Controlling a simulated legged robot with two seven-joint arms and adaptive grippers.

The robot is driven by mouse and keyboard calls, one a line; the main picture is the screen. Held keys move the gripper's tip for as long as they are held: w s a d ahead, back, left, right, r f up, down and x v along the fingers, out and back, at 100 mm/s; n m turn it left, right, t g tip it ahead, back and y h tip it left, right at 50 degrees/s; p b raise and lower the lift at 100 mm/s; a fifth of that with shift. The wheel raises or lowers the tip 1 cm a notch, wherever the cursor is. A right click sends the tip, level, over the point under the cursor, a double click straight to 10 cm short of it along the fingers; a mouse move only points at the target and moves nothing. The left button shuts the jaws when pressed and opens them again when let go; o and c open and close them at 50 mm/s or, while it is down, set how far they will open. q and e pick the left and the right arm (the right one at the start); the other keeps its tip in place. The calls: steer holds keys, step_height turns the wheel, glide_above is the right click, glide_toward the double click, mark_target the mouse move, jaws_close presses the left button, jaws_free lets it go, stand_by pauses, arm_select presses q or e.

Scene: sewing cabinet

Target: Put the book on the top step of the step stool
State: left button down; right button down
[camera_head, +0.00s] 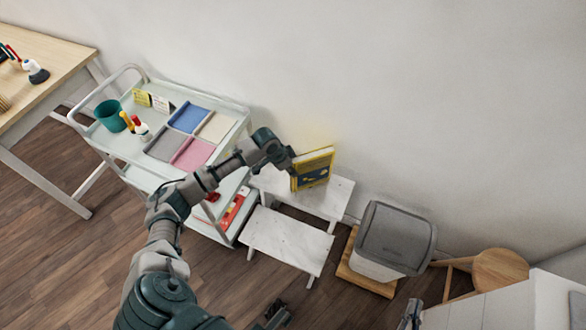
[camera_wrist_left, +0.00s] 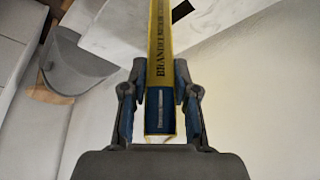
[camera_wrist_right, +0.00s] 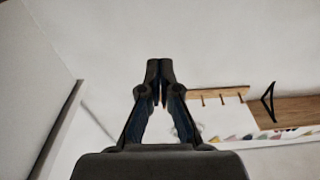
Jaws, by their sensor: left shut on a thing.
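The yellow and dark blue book (camera_head: 313,170) stands roughly upright over the white top step of the step stool (camera_head: 330,198); I cannot tell whether its lower edge touches the step. My left gripper (camera_head: 291,158) is shut on the book from its left side. In the left wrist view the book's yellow spine (camera_wrist_left: 160,45) sits between the two fingers, with white stool surface (camera_wrist_left: 110,30) beyond it. The lower step (camera_head: 287,240) is bare. My right gripper (camera_wrist_right: 160,75) is shut and empty, pointing toward the wall in its wrist view.
A white cart (camera_head: 247,112) with trays and a green cup (camera_head: 109,114) stands left of the stool. A grey-lidded bin (camera_head: 396,236) on a wooden base is to the right. A round wooden stool (camera_head: 499,268) stands further right. The wall is close behind.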

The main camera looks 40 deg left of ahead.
arm_select(q)
steer(key=shift+s, duration=0.1)
steer(key=c, duration=0.9)
jaws_free()
